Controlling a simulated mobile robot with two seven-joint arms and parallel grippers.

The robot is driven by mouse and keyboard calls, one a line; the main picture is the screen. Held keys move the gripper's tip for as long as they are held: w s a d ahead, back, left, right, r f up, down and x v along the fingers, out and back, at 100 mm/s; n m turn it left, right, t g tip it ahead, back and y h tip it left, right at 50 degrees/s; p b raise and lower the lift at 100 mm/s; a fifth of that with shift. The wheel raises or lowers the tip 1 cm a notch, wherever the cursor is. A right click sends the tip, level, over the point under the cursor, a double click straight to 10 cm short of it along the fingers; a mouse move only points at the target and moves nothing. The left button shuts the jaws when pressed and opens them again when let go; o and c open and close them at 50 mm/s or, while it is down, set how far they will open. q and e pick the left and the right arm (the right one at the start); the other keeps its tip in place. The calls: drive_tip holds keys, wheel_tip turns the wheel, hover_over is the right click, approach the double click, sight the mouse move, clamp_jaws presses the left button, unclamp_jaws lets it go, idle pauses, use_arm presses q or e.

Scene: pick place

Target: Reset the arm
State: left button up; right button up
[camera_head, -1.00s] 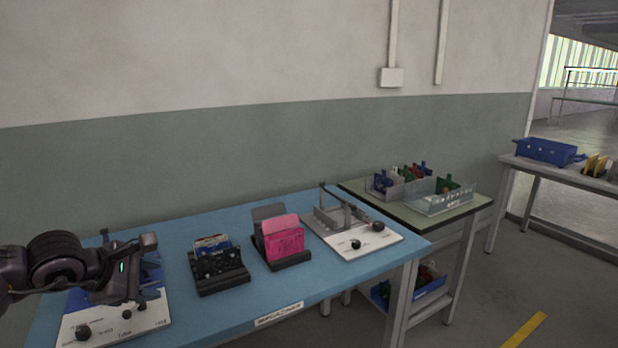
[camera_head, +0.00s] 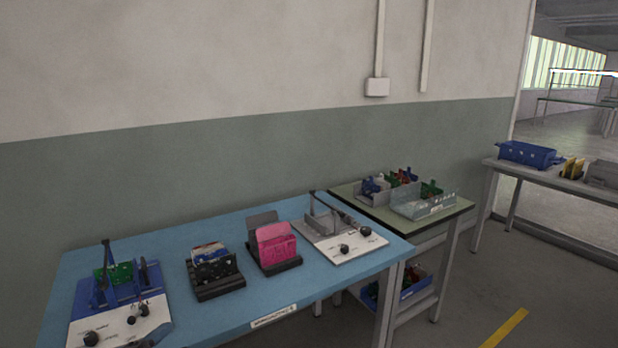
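Neither of my grippers shows in the head view now. A blue fixture (camera_head: 88,297) with a white front plate stands at the left of the blue table (camera_head: 225,313). A green board (camera_head: 118,273) sits in that fixture. A black holder (camera_head: 217,287) with cards or boards in it and a black holder with pink pouches (camera_head: 276,245) stand in the middle. A grey fixture (camera_head: 340,245) with a white plate and black knobs stands at the right.
A side table (camera_head: 385,218) holds grey bins (camera_head: 425,208) of coloured parts, with a blue bin (camera_head: 415,287) on its lower shelf. Another table at the far right carries a blue box (camera_head: 528,154). The wall closes off the back.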

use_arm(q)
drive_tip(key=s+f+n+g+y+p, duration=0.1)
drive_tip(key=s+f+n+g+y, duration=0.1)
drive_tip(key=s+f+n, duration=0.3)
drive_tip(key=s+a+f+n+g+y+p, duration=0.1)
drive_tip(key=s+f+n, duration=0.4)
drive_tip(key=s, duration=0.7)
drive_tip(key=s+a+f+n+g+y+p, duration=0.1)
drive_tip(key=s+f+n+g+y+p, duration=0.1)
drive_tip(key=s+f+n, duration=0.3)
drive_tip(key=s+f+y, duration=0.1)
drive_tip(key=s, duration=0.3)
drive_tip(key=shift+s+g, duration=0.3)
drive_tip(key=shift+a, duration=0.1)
